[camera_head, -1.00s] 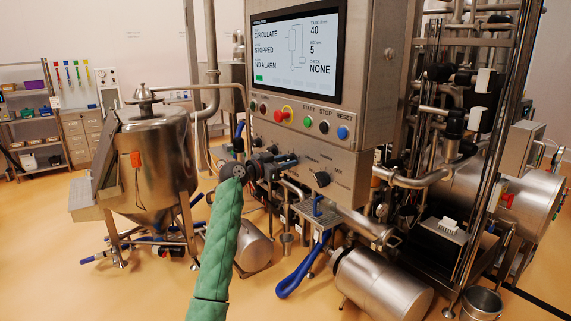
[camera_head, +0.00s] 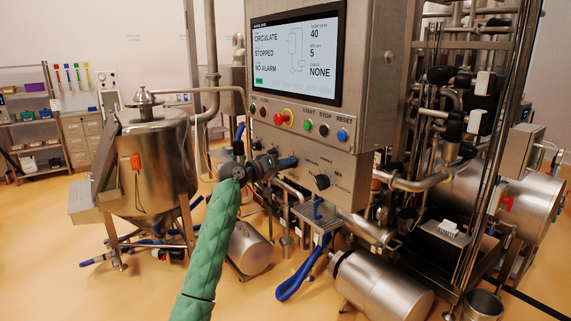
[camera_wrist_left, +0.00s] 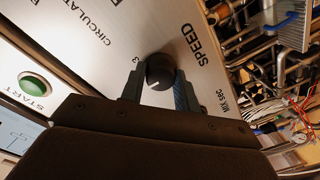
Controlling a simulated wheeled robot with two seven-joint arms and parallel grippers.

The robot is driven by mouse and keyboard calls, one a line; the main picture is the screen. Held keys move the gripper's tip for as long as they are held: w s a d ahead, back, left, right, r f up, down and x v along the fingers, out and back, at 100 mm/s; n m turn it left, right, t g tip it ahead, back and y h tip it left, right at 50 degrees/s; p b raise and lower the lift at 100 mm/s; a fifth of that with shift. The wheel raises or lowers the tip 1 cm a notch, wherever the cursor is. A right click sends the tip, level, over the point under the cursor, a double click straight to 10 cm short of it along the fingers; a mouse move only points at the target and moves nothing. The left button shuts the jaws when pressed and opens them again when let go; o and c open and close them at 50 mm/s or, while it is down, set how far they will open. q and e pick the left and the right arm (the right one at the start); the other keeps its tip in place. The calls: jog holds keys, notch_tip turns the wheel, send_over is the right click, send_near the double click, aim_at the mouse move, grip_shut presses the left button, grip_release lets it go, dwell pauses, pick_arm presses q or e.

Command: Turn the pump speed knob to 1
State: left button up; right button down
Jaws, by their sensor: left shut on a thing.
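The pump speed knob (camera_wrist_left: 160,72) is a small round black knob with a pale pointer line, on a steel panel beside the printed word SPEED in the left wrist view. A printed 3 is next to it; other scale marks are hidden or too small to read. My left gripper (camera_wrist_left: 160,88) is shut on it, with one dark finger on each side. In the head view my left gripper (camera_head: 287,163) reaches the lower control panel from the left and hides this knob. My right gripper is in neither view.
Another black knob (camera_head: 322,182) sits to the right on the lower panel (camera_head: 345,196). Above are the red emergency button (camera_head: 281,118), the green start button (camera_head: 308,125) and the screen (camera_head: 296,55). A steel hopper (camera_head: 152,150) stands left; pipes crowd below and right.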

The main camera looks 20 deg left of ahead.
pick_arm(q)
jog(key=shift+a+n+p, duration=0.1)
jog(key=shift+n+p, duration=3.35)
jog(key=shift+n, duration=2.75)
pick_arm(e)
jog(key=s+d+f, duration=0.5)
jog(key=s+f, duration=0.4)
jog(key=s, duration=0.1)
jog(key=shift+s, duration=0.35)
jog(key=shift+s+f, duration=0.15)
pick_arm(q)
jog(key=o, duration=1)
jog(key=shift+c, duration=0.2)
jog(key=shift+w, duration=0.1)
jog(key=shift+a, duration=0.1)
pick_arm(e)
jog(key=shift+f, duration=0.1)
